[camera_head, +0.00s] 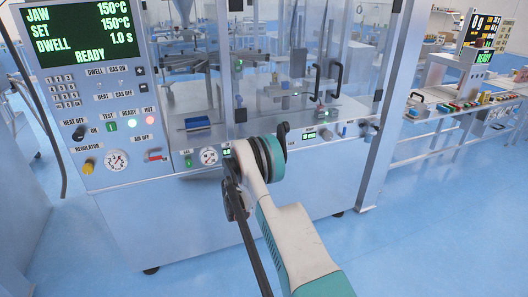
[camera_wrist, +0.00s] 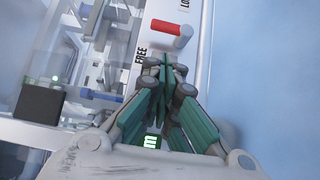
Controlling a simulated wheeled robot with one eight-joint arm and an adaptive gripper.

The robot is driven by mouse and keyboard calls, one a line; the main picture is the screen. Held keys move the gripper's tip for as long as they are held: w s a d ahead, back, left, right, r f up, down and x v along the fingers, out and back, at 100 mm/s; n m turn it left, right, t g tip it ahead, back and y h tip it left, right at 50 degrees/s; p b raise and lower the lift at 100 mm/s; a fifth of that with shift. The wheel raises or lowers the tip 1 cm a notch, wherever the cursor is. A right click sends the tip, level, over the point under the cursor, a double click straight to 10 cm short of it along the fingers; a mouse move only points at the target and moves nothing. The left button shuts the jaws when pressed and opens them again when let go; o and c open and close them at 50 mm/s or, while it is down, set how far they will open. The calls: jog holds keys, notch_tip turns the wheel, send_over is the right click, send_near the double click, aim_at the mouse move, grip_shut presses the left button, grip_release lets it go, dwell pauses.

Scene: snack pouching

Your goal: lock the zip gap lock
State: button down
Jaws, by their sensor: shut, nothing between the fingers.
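In the wrist view, a lever with a red grip (camera_wrist: 165,27) and a round grey end sits on a pale panel. I take it as the zip gap lock. The word FREE is printed on the panel below and left of it, and a cut-off word starting LO is at the top edge. The red grip lies crosswise and points left. My gripper (camera_wrist: 165,68) is shut and empty, its fingertips just below the lever in the picture, with a small gap in view. Depth between them is hard to judge. In the head view my arm hides the lever, and the gripper is mostly hidden too.
The sealing machine's clear guard (camera_head: 300,60) with black handles stands above my arm. The control panel (camera_head: 105,95) with gauge and a red air lever (camera_head: 155,156) is at left. A side bench (camera_head: 450,110) with small parts is at right. The blue floor is open at front right.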

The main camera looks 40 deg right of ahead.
jog(key=b+x, duration=0.3)
jog(key=x, duration=0.6)
jog(key=shift+w+d, duration=0.2)
jog(key=shift+d, duration=0.1)
jog(key=shift+s+r, duration=0.1)
jog(key=shift+r, duration=0.05)
jog(key=shift+d+m+y, duration=0.1)
jog(key=shift+m+y, duration=0.2)
jog(key=shift+m, duration=0.1)
